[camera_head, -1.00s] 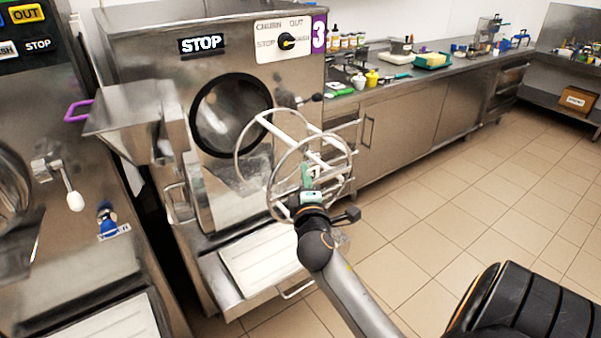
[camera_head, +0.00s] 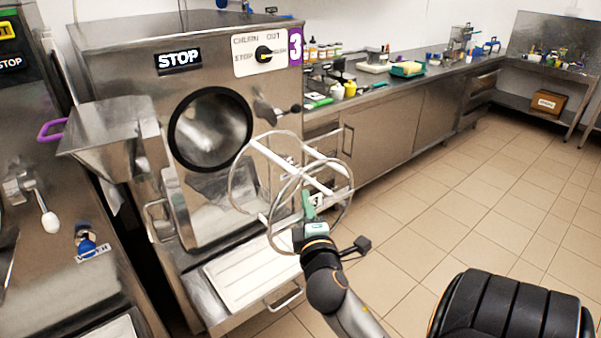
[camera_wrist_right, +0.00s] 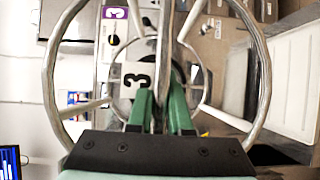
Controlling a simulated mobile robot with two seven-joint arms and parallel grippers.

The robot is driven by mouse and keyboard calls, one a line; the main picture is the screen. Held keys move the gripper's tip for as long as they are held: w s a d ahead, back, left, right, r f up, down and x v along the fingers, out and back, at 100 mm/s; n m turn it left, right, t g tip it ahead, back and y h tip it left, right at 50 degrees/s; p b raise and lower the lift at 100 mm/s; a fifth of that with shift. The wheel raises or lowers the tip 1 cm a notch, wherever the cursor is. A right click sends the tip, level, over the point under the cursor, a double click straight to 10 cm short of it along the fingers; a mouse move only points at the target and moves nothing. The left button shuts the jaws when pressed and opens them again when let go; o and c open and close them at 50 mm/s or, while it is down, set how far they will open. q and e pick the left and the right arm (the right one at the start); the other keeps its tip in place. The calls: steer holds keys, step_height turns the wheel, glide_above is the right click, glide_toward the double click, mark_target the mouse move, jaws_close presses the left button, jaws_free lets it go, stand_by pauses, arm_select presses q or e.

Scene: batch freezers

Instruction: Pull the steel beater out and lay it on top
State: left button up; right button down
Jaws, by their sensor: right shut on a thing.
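The steel beater (camera_head: 318,183), an open frame of rings and pale bars, is outside the freezer and in the air in front of it. My right gripper (camera_head: 309,204) is shut on it from below; in the right wrist view the green fingers (camera_wrist_right: 161,112) close on a bar, with a large ring (camera_wrist_right: 50,80) around them. My left gripper is out of view.
A hopper (camera_head: 115,145) sticks out at the freezer's left front. A white tray (camera_head: 250,272) sits on the low shelf below the beater. Tiled floor (camera_head: 480,210) is clear.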

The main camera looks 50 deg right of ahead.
steer(key=s+a+b, duration=0.1)
steer(key=s, duration=0.7)
steer(key=shift+s+a, duration=0.15)
steer(key=shift+a, duration=0.05)
stand_by(0.4)
steer(key=shift+r, duration=0.1)
